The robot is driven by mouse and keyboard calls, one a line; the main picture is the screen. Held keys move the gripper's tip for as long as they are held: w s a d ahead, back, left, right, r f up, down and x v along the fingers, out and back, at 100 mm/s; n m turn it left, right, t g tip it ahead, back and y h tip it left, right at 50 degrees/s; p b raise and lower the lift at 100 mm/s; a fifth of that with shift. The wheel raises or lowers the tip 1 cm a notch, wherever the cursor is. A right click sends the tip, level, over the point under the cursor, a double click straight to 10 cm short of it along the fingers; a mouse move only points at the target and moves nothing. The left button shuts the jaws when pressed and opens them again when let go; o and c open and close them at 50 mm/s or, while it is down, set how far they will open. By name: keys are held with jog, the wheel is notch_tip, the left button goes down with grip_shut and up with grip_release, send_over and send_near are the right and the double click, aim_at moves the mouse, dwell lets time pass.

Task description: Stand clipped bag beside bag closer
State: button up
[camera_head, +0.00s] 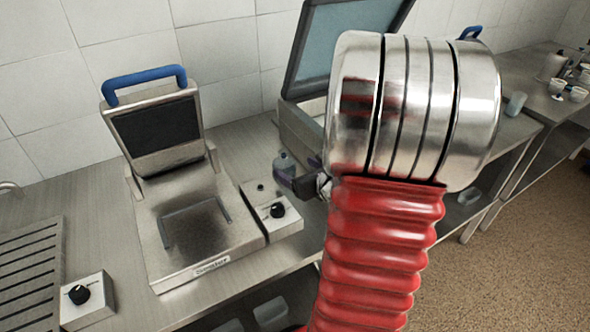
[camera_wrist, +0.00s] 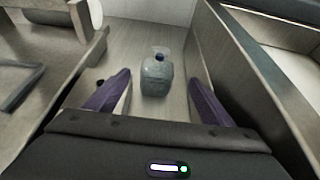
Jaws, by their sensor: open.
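A small grey-blue, see-through bag-like item with a dark blue piece at its neck, which looks like the clipped bag (camera_wrist: 157,76), stands upright on the steel worktop. A gap shows on both sides and nothing is held. I cannot tell for sure which appliance is the bag closer.
A steel press (camera_head: 200,235) with raised lid and blue handle stands left of the bag, its knob box (camera_head: 265,215) close by. A box-shaped appliance with open lid (camera_head: 340,45) stands right. A ribbed plate (camera_head: 28,275) lies far left. The worktop strip (camera_wrist: 140,45) behind the bag is clear.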

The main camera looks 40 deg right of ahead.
jog(key=shift+w+a, duration=0.1)
jog(key=shift+a, duration=0.15)
dwell(0.5)
